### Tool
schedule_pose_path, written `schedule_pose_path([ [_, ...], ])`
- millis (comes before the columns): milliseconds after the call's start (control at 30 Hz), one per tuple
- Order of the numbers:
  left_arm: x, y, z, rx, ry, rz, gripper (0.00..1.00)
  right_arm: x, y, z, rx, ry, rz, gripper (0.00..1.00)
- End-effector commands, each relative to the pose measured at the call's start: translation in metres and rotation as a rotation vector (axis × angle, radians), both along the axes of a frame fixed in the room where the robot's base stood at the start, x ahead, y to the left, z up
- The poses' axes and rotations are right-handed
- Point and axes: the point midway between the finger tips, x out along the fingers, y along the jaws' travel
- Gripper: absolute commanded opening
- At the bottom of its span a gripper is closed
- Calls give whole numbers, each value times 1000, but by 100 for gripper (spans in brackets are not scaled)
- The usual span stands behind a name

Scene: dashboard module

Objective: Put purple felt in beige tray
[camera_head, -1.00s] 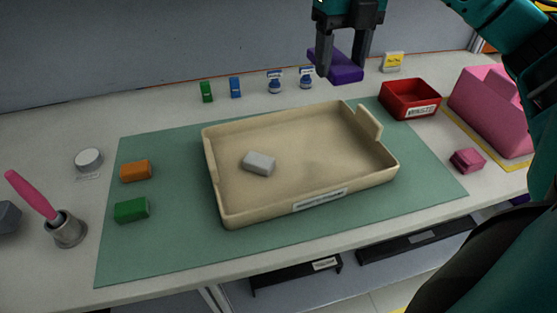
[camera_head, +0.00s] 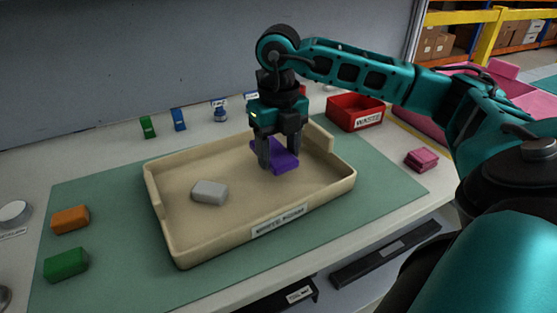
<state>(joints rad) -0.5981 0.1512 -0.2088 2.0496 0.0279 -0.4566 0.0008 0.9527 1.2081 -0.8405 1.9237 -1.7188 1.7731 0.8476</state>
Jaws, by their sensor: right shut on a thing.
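The purple felt (camera_head: 284,158) is a small purple block held between the fingers of my right gripper (camera_head: 279,164). It is over the right half of the beige tray (camera_head: 210,249), low and inside the rim outline; I cannot tell whether it touches the tray floor. My right gripper is shut on it, pointing down. A grey block (camera_head: 209,192) lies in the left part of the tray. My left gripper is not in view.
The tray sits on a green mat (camera_head: 95,273). Orange (camera_head: 70,219) and green (camera_head: 66,264) blocks lie left of it. A red waste bin (camera_head: 355,113) stands behind right, a pink block (camera_head: 421,159) to the right. Small bottles and boxes line the back.

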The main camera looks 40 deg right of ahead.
Motion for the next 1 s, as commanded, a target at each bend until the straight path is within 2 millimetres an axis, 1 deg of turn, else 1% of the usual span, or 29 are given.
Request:
schedule_pose_path([
  [100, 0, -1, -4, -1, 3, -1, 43, -1, 0, -18, -1, 4, 0, 30],
  [233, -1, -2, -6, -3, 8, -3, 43, -1, 0, -37, -2, 2, 0, 30],
  [300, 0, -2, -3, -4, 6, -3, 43, 0, 0, -39, -1, 0, 0, 30],
  [467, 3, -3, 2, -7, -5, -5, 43, 0, 0, -38, -1, 0, 0, 30],
  [633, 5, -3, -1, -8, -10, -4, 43, 0, 0, -43, 0, 0, 0, 30],
  [667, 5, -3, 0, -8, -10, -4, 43, 0, 0, -42, 0, 0, 0, 60],
  [900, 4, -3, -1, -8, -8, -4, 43, 0, 0, -41, 0, 0, 0, 83],
  [1000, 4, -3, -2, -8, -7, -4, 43, 0, 0, -41, 0, 0, 0, 84],
])
